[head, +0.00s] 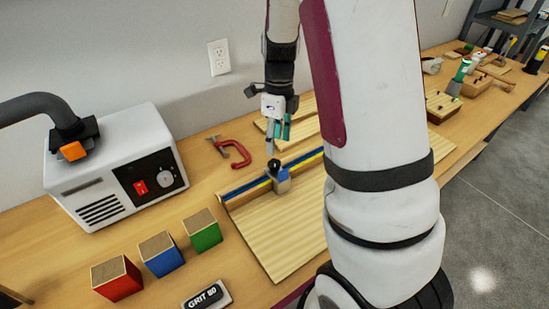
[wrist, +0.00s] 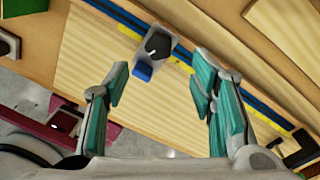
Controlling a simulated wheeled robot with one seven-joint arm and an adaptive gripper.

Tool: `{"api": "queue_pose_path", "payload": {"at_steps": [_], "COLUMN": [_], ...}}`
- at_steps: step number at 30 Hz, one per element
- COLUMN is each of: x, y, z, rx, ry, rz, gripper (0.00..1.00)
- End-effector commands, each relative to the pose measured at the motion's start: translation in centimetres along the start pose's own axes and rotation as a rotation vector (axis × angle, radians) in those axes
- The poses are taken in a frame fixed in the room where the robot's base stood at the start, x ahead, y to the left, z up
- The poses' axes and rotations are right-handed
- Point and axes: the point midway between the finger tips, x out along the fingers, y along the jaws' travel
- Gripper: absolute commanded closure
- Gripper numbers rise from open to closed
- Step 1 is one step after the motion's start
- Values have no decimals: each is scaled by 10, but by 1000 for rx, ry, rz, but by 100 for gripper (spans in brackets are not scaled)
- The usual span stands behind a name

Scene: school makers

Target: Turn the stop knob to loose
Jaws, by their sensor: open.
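The stop is a grey block (head: 282,184) on the blue-and-yellow fence rail at the back of the wooden board. Its black knob (head: 274,165) is on top. In the wrist view the round black knob (wrist: 158,45) has a pale pointer mark, and a blue piece (wrist: 142,72) sticks out of the block's front. My gripper (head: 277,140) points down just above the knob. In the wrist view my gripper (wrist: 160,72) is open and empty, its teal-padded fingers on either side of the stop, apart from it. Any loose or tight lettering is too small to read.
A red clamp (head: 238,152) lies behind the rail. A white machine (head: 110,150) with a hose stands at left. Red, blue and green blocks (head: 203,232) and a GRIT 80 block (head: 207,295) sit in front of it. The wooden board (head: 280,235) is clear.

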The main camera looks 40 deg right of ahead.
Motion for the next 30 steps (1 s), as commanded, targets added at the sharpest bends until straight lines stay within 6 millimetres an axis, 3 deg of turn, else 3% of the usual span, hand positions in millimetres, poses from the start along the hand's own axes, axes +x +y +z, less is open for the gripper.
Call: {"api": "queue_pose_path", "payload": {"at_steps": [6,12,24,26,30], "x": [42,64,70,70,70], "y": [0,0,0,0,0], "z": [-1,0,0,0,0], "rx": [1,0,-2,-2,-2], "ry": [2,1,-1,-1,-1], "rz": [2,1,0,0,0], "gripper": [49,49,49,61,92]}}
